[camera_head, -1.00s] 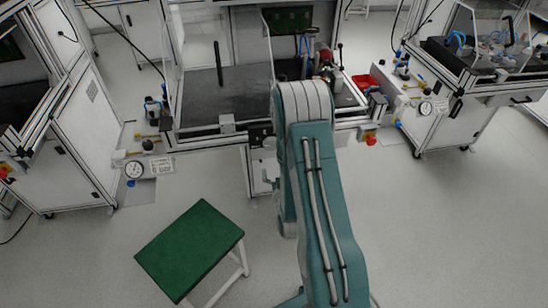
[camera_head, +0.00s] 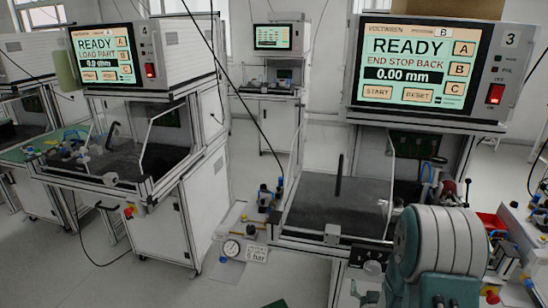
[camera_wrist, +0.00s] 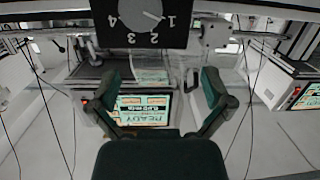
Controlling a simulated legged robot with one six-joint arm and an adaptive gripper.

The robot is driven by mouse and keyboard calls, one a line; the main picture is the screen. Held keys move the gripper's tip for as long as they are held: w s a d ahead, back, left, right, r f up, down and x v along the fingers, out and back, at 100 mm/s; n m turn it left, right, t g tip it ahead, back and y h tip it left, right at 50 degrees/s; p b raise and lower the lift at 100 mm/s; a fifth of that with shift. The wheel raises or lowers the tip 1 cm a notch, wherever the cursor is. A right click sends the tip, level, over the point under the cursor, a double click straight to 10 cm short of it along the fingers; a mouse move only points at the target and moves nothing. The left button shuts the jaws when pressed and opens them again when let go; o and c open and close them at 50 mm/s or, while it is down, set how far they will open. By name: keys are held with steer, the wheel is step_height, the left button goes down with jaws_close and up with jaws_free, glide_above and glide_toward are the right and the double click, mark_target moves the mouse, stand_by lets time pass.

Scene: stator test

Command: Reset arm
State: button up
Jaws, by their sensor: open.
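My gripper (camera_wrist: 160,92) shows in the wrist view with its two dark green fingers spread wide and nothing between them. A lit screen (camera_wrist: 142,108) shows upside down in the background between the fingers. A dark panel with a pointer knob (camera_wrist: 147,18) marked 1 to 4 is upside down at the top of that view, beyond the fingers. In the head view my teal arm and its grey joint rise at the lower right, in front of station 3. The gripper itself is not visible there.
Station 3's screen (camera_head: 418,62) reads READY, END STOP BACK, 0.00 mm. Station 4's screen (camera_head: 104,55) reads READY, LOAD PART. A pressure gauge (camera_head: 232,248) sits low between the stations. A red bin (camera_head: 491,221) is right of my arm. Grey floor is open at lower left.

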steer(key=s+a+r+n+g+y, duration=0.1)
steer(key=s+a+r+g, duration=0.1)
steer(key=a+r, duration=0.35)
steer(key=s+a+r+g+y, duration=0.2)
steer(key=s+r+g, duration=0.1)
steer(key=r, duration=0.6)
steer(key=s+a+r+g, duration=0.2)
steer(key=s+r, duration=0.2)
steer(key=s, duration=0.6)
steer(key=s+a+r+g+y, duration=0.1)
steer(key=s+a+r+g, duration=0.2)
steer(key=s, duration=0.7)
steer(key=shift+s+r+n, duration=0.25)
steer(key=shift+r+n, duration=0.1)
steer(key=shift+n, duration=0.05)
